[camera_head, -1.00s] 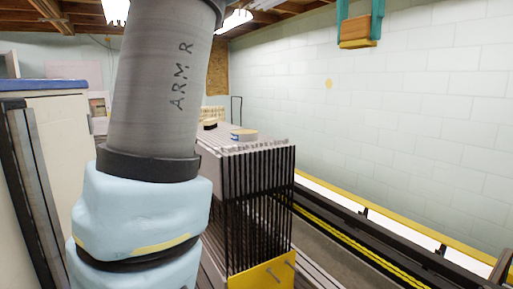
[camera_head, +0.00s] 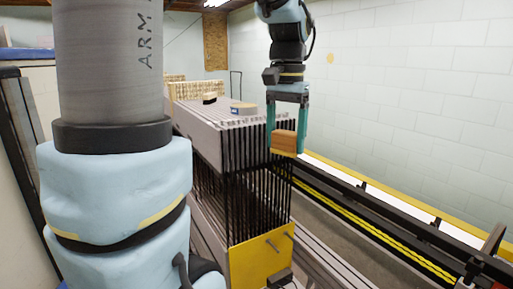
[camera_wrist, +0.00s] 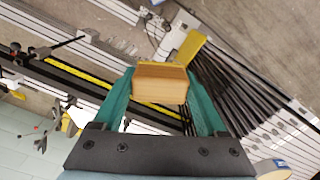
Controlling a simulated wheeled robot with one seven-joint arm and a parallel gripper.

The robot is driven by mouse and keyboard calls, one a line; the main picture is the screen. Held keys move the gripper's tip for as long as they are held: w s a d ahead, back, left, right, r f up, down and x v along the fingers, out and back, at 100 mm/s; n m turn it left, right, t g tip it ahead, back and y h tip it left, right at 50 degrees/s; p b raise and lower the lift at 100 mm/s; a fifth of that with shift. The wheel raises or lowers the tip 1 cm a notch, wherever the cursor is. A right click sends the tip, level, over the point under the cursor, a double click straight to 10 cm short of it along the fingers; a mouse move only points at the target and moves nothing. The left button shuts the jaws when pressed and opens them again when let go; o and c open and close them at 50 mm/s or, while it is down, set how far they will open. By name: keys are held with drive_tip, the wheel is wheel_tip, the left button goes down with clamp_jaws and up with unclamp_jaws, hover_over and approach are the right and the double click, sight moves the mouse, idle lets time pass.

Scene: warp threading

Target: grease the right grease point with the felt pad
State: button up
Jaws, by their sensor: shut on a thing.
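My gripper (camera_head: 287,143) is shut on the felt pad (camera_head: 284,142), a wooden block with a yellowish layer on its underside. It holds the pad in the air beside the right face of the rack of dark vertical bars. In the wrist view the pad (camera_wrist: 160,83) sits between the two teal fingers (camera_wrist: 161,105). The rack's yellow end panel (camera_head: 258,262) is lower down and carries two small pins (camera_head: 272,245). I cannot tell which spot is the right grease point.
A black rail with a yellow chain (camera_head: 360,228) runs along the right, below the pale block wall (camera_head: 420,90). A round tin (camera_head: 243,108) stands on top of the rack (camera_head: 205,125). My arm covers much of the left.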

drive_tip(key=w+a+f+n+b, duration=0.1)
drive_tip(key=a+f, duration=0.4)
drive_tip(key=f, duration=0.9)
drive_tip(key=w+a+f+n+b, duration=0.2)
drive_tip(key=a+f, duration=0.4)
drive_tip(key=f, duration=0.9)
drive_tip(key=w+a+f+n+b, duration=0.2)
drive_tip(key=w+a+f+n, duration=0.1)
drive_tip(key=f, duration=1.1)
drive_tip(key=shift+w+a+f+n, duration=0.35)
drive_tip(key=shift+a+n, duration=0.15)
drive_tip(key=shift+a, duration=0.65)
